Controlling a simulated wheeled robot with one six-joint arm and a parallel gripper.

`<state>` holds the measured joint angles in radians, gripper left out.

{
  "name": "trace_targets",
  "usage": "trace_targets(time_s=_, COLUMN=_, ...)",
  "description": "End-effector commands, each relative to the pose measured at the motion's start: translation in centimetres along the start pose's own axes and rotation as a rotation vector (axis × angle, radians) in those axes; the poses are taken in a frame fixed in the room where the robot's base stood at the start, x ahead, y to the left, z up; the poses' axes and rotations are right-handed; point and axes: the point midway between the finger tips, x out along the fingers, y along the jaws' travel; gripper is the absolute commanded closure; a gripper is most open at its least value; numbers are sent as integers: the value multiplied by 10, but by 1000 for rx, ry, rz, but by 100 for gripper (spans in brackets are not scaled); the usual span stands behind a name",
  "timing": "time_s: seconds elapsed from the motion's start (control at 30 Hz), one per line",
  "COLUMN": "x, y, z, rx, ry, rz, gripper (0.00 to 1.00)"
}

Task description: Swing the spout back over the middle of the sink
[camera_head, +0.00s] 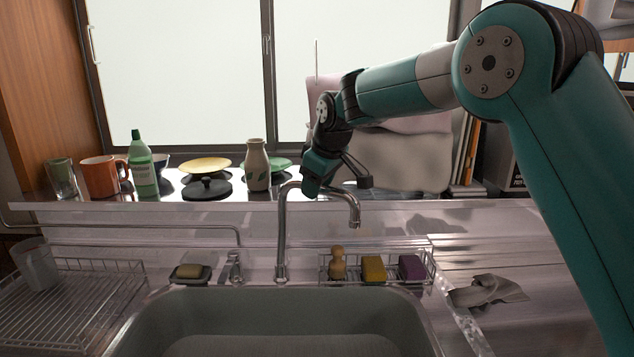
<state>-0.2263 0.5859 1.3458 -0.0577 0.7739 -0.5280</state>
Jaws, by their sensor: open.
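The chrome spout (283,235) rises behind the sink's back edge, bends over near the top and runs right to a downturned end (355,217). That end is right of the middle of the grey sink (270,312). My gripper (338,182) is open and points down at the upper run of the spout. One finger is on the left by the bend, the other on the right. I cannot tell whether either finger touches the spout. The left finger and the gripper body hide part of its upper run.
A wire caddy (433,266) holds a brush, a yellow sponge and a purple sponge beneath the spout's end. A soap dish (190,280) and small tap (234,267) stand left. A green bottle (142,166), vase (257,165) and dishes line the sill. A cloth (488,291) lies right.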

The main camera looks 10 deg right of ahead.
Motion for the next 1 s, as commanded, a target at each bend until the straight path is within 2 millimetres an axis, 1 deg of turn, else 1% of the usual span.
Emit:
trace_targets(time_s=0.27, x=2, y=0, z=0, rx=0, ry=0, rz=0, gripper=50)
trace_targets(time_s=0.3, x=2, y=0, z=0, rx=0, ry=0, rz=0, gripper=60)
trace_targets(time_s=0.37, x=2, y=0, z=0, rx=0, ry=0, rz=0, gripper=73)
trace_targets(time_s=0.4, x=2, y=0, z=0, rx=0, ry=0, rz=0, gripper=83)
trace_targets(time_s=0.47, x=2, y=0, z=0, rx=0, ry=0, rz=0, gripper=96)
trace_targets(time_s=0.5, x=1, y=0, z=0, rx=0, ry=0, rz=0, gripper=100)
trace_targets(time_s=0.77, x=1, y=-2, z=-1, rx=11, ry=-3, rz=5, gripper=100)
trace_targets(time_s=1.0, x=-2, y=-14, z=-3, rx=93, ry=-20, rz=39, gripper=100)
